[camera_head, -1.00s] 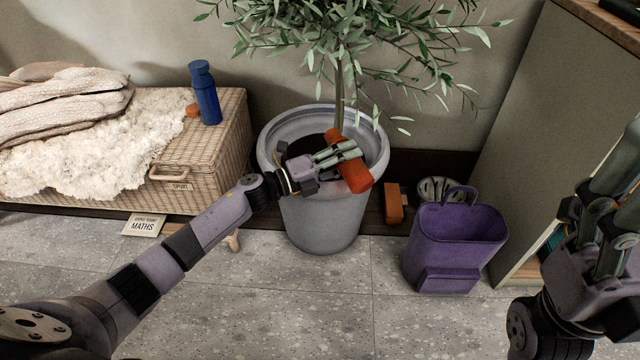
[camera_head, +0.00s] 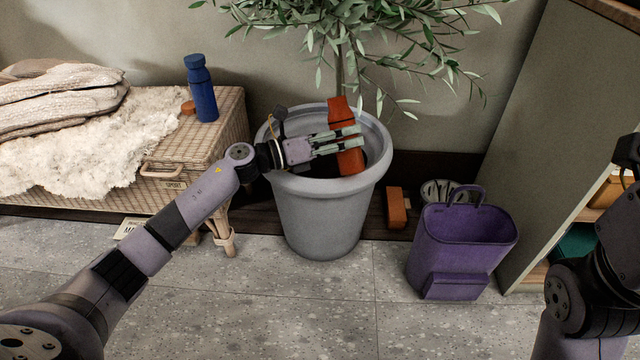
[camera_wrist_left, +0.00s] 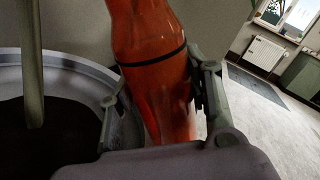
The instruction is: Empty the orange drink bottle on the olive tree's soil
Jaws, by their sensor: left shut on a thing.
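My left gripper (camera_head: 352,139) is shut on the orange drink bottle (camera_head: 340,112) over the right part of the pot's opening. The bottle is steep, leaning slightly; I cannot tell which end is its mouth. In the left wrist view the bottle (camera_wrist_left: 150,55), with a dark band, stands between the fingers (camera_wrist_left: 160,98). The olive tree (camera_head: 350,25) grows in a grey pot (camera_head: 320,215). Its dark soil (camera_wrist_left: 45,135) shows in the left wrist view, left of the bottle. No liquid is visible. Of my right arm only links show at the right edge; its fingers are out of frame.
A wicker trunk (camera_head: 215,145) at the left carries a fleece, a blanket and a blue bottle (camera_head: 201,90). A purple bag (camera_head: 460,250) and an orange block (camera_head: 396,208) are right of the pot. A cabinet (camera_head: 540,130) stands farther right.

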